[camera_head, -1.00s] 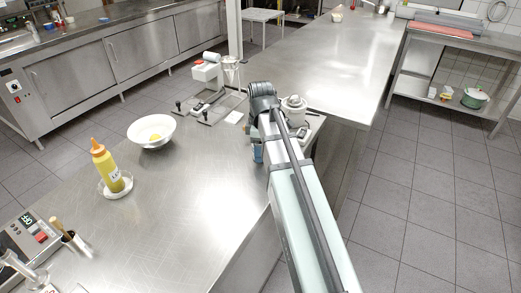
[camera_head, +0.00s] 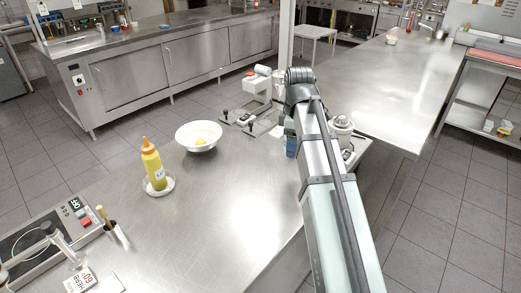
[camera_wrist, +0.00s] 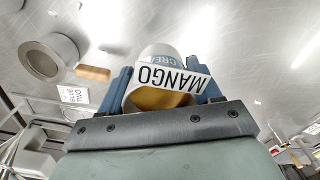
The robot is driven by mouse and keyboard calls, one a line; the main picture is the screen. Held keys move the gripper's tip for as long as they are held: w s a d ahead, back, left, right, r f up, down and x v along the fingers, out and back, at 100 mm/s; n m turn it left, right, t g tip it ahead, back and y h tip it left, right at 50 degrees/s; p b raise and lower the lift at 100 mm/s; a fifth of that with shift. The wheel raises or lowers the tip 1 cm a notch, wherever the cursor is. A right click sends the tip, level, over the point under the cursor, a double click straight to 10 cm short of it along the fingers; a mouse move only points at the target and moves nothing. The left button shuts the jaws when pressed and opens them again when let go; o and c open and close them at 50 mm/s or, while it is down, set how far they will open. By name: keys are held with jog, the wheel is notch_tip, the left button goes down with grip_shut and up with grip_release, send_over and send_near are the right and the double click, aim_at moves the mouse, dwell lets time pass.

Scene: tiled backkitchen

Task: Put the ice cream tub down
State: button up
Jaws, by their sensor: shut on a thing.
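The ice cream tub (camera_wrist: 165,85) is in my gripper in the wrist view. It is a pale tub with a white label reading MANGO, upside down in the picture, and an orange-yellow part below the label. My gripper (camera_wrist: 165,87) has a blue finger on each side of the tub and is shut on it. In the head view my arm hides the tub; only a bit of blue finger (camera_head: 291,144) shows beside the arm, over the far right part of the steel counter (camera_head: 235,215). I cannot tell whether the tub touches the counter.
A white bowl (camera_head: 199,137), a yellow bottle (camera_head: 152,165) on a small dish and a device with a display (camera_head: 55,235) stand on the counter. A red-topped apparatus (camera_head: 258,85) and a pale lidded vessel (camera_head: 341,127) flank my arm. The counter's middle is clear.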

jog(key=w+a+n, duration=0.2)
jog(key=w+a, duration=0.6)
jog(key=a, duration=0.3)
jog(key=m, duration=0.2)
send_over(246, 150)
jog(key=shift+f, duration=4.65)
jog(key=shift+f, duration=0.15)
jog(key=o, duration=1.1)
jog(key=shift+o, duration=0.2)
notch_tip(246, 150, up, 12)
